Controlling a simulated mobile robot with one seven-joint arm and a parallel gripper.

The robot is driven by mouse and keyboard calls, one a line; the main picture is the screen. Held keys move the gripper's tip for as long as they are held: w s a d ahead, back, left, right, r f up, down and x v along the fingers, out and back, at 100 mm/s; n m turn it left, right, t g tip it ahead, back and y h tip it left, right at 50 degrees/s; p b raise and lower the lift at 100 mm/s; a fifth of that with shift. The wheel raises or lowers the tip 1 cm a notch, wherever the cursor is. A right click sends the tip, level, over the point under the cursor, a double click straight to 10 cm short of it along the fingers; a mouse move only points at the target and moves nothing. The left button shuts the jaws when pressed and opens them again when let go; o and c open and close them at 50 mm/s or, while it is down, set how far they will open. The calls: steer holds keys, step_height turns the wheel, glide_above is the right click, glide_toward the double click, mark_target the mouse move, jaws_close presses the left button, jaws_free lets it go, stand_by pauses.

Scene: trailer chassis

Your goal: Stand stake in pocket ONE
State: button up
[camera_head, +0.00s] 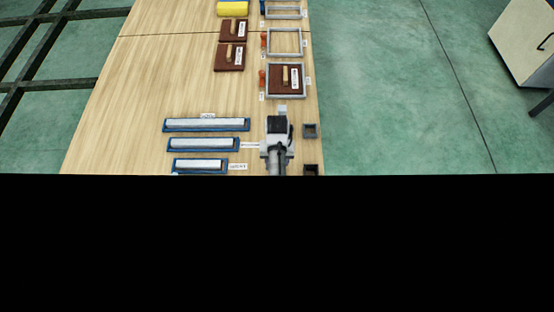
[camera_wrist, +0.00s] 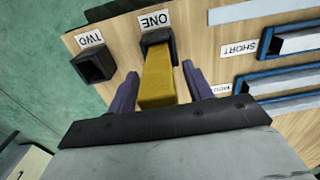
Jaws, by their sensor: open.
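The yellow stake (camera_wrist: 160,85) stands between my fingers in the wrist view. Its far end goes into the mouth of the dark square pocket marked ONE (camera_wrist: 166,38); how deep it sits is hard to tell. My gripper (camera_wrist: 160,72) is open, with a dark finger on each side of the stake and a visible gap to both. In the head view my gripper (camera_head: 278,132) is over the right part of the wooden table, and my arm hides the stake there.
The pocket marked TWO (camera_wrist: 97,65) is beside ONE, empty. Blue trays marked SHORT (camera_wrist: 300,40) and MED (camera_wrist: 285,80) lie on the other side. Further along the table are grey frames (camera_head: 285,42) and brown handled boards (camera_head: 229,57). Open table lies at the left.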

step_height(320, 180, up, 12)
steer(key=shift+r, duration=0.2)
stand_by(0.4)
